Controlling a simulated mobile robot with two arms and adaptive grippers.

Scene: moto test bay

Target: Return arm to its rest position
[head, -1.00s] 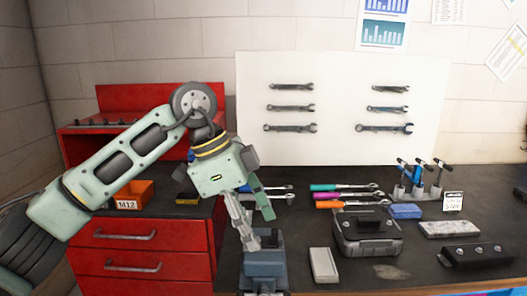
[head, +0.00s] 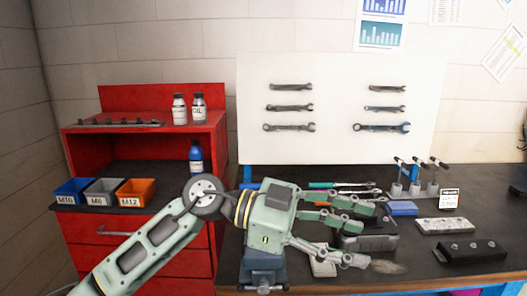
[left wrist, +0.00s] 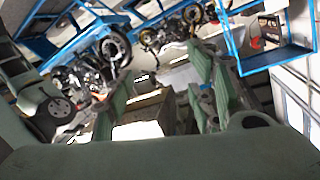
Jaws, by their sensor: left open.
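My left arm comes in from the lower left of the head view. Its gripper (head: 352,233) is open and points right over the front of the dark workbench (head: 400,277). Nothing shows between its fingers. It covers part of the dark grey case (head: 368,243) and the light grey block (head: 322,262). In the left wrist view the green fingers (left wrist: 208,85) stand apart, with blurred motorcycles and blue frames beyond. My right gripper is not in view.
A vise (head: 263,270) stands under my left wrist. Ratchets (head: 340,185), a T-handle stand (head: 415,188) and a black hook rail (head: 470,252) lie on the bench. The red cabinet (head: 165,97) at left holds bottles and the M10, M8 and M12 bins (head: 103,192). Wrenches hang on the white board (head: 340,75).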

